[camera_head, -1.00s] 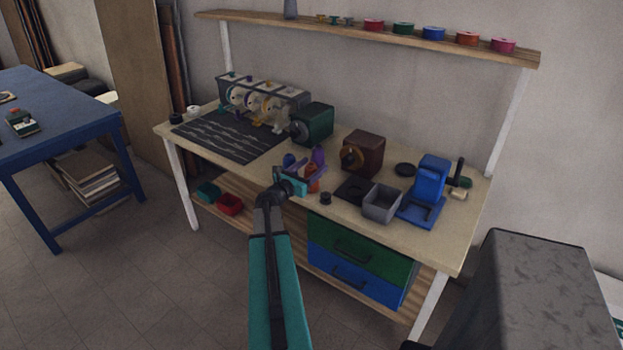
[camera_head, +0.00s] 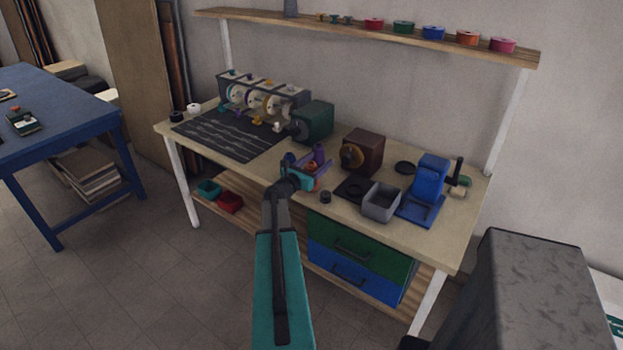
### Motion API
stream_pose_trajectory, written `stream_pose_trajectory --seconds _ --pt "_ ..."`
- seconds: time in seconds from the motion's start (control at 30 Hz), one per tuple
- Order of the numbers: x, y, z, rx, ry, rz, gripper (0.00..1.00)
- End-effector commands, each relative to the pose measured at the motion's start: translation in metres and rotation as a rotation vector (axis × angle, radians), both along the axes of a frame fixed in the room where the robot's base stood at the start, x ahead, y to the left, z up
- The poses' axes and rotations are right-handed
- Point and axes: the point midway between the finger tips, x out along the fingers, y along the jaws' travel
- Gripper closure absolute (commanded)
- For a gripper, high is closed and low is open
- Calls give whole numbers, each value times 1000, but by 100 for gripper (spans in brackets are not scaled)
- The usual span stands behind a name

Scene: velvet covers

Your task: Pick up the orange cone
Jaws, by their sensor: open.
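The orange cone (camera_head: 323,171) is on the light workbench, mostly hidden behind my gripper, so only small orange patches show. My gripper (camera_head: 308,171), with a teal body, is open and right in front of the cone. I cannot tell whether the fingers are around it or touch it. A purple cone (camera_head: 319,153) stands just behind, and a darker blue-purple piece (camera_head: 288,160) shows to the left of the gripper.
The workbench (camera_head: 425,235) also holds a green box (camera_head: 315,121), a dark red box (camera_head: 362,151), a grey bin (camera_head: 381,203) and a blue stand (camera_head: 430,185). A shelf (camera_head: 300,21) runs above.

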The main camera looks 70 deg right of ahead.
Motion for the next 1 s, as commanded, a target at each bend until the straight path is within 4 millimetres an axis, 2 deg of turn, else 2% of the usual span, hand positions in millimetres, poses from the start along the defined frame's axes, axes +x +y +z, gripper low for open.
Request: stream_pose_trajectory --seconds 0.03,0.07,0.33,0.77,1.0 --pt "0 0 0 0 0 0 45" --pt "0 0 0 0 0 0 50" --pt "0 0 0 0 0 0 96" --pt "0 0 3 0 -1 0 98" --pt "0 1 19 -2 -1 0 98"
